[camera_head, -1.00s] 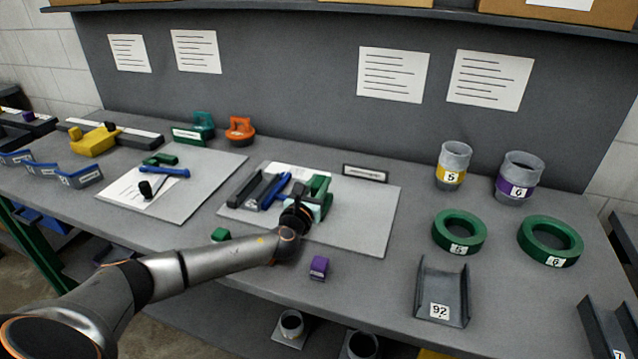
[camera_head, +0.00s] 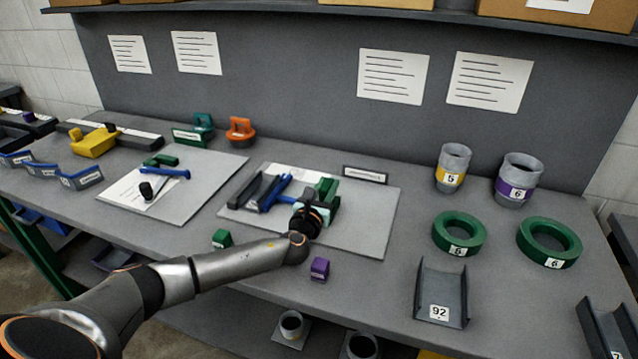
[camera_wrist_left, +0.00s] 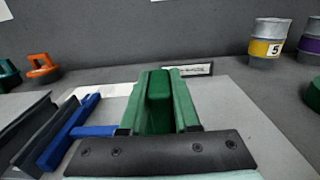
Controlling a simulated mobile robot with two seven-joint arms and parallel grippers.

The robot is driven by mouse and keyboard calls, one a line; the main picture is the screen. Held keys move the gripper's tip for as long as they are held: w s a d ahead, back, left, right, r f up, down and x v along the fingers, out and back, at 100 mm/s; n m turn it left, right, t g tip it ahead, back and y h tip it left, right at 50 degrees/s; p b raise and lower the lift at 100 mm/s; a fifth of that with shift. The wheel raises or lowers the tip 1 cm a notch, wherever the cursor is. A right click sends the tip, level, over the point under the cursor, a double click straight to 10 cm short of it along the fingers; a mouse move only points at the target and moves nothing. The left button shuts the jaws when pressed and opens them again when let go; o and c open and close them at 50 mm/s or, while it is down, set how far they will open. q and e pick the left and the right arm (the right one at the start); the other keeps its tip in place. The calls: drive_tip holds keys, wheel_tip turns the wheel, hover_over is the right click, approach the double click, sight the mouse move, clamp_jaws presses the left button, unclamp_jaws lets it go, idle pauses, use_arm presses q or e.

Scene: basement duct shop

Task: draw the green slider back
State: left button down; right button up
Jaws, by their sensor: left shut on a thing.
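The green slider (camera_head: 326,188) sits on the light grey board at the middle of the bench. The wrist and gripper hide part of the slider and the grip itself. Blue bars (camera_head: 270,192) lie left of the slider; one also shows in the left wrist view (camera_wrist_left: 68,132). My right gripper is not in view.
A green block (camera_head: 222,238) and a purple block (camera_head: 320,268) lie near the front edge. A label holder (camera_head: 365,174) stands behind the board (camera_head: 372,215). Green rings (camera_head: 460,232) and grey cans (camera_head: 453,165) stand on the right. The board's right part is clear.

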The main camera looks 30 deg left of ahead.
use_arm(q)
drive_tip(key=d, duration=0.2)
drive_tip(key=w+d, duration=0.1)
drive_tip(key=d, duration=0.2)
drive_tip(key=w+d, duration=0.1)
drive_tip(key=d, duration=0.2)
drive_tip(key=shift+d+p, duration=0.1)
drive_tip(key=shift+p, duration=0.25)
drive_tip(key=c, duration=0.7)
unclamp_jaws()
drive_tip(key=shift+d, duration=0.15)
drive_tip(key=shift+o, duration=0.3)
drive_tip(key=shift+s, duration=0.15)
drive_tip(key=shift+s, duration=0.3)
drive_tip(key=v, duration=1.1)
drive_tip(key=shift+s+p, duration=0.35)
drive_tip(key=shift+p, duration=0.05)
drive_tip(key=shift+f, duration=0.1)
